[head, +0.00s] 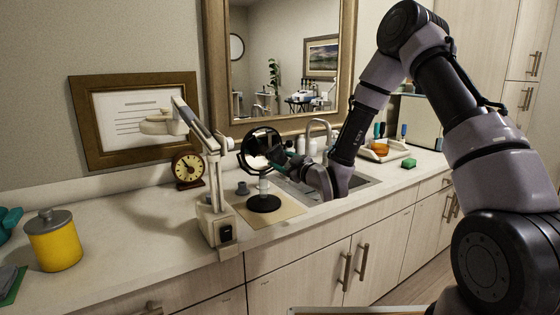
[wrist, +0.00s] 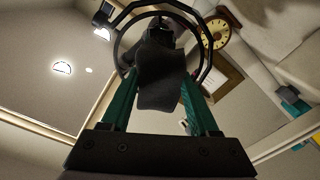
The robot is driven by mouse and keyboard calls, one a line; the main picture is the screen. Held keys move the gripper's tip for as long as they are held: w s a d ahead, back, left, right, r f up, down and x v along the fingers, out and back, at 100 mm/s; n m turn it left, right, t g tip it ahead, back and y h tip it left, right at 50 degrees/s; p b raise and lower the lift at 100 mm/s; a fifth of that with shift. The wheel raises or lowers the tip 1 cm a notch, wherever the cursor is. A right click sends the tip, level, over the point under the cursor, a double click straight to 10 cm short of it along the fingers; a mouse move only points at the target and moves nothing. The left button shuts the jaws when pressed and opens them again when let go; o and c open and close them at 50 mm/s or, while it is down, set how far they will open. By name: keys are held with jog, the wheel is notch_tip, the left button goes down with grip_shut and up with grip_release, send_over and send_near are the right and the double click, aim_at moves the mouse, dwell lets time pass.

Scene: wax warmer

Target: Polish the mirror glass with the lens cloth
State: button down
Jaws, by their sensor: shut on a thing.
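The round mirror (head: 259,146) has a black rim and stands on a black round base (head: 264,204) upon a tan mat on the counter. My gripper (head: 284,158), with teal fingers, is at the right side of the mirror. In the wrist view my gripper (wrist: 160,85) is shut on a dark grey lens cloth (wrist: 162,82), which hangs between the fingers. The mirror's black rim (wrist: 117,50) shows around the cloth's upper part. I cannot tell whether the cloth touches the glass, and the cloth hides part of the mirror.
A white lamp-like arm on a post (head: 214,215) stands just left of the mirror. A clock (head: 187,169) and a small grey cup (head: 242,188) are nearby. A sink with a tap (head: 318,127) lies behind my gripper. A yellow jar (head: 53,243) stands far left; counter between is clear.

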aim_at(260, 156)
jog(key=shift+f, duration=0.1)
jog(key=shift+w+d+f, duration=0.1)
jog(key=shift+d+f, duration=0.05)
jog(key=shift+f, duration=0.05)
jog(key=shift+w, duration=0.15)
jog(key=shift+x, duration=2.45)
jog(key=shift+s+a+f, duration=0.1)
jog(key=shift+s+a, duration=0.65)
jog(key=shift+a, duration=0.25)
jog(key=shift+s+a+f, duration=0.1)
jog(key=shift+s+a, duration=0.6)
jog(key=shift+a, duration=0.25)
jog(key=shift+s+a, duration=0.75)
jog(key=shift+a, duration=0.25)
jog(key=shift+x, duration=0.9)
jog(key=shift+w+d, duration=0.65)
jog(key=shift+d, duration=0.25)
jog(key=shift+w+d, duration=0.65)
jog(key=shift+d, duration=0.25)
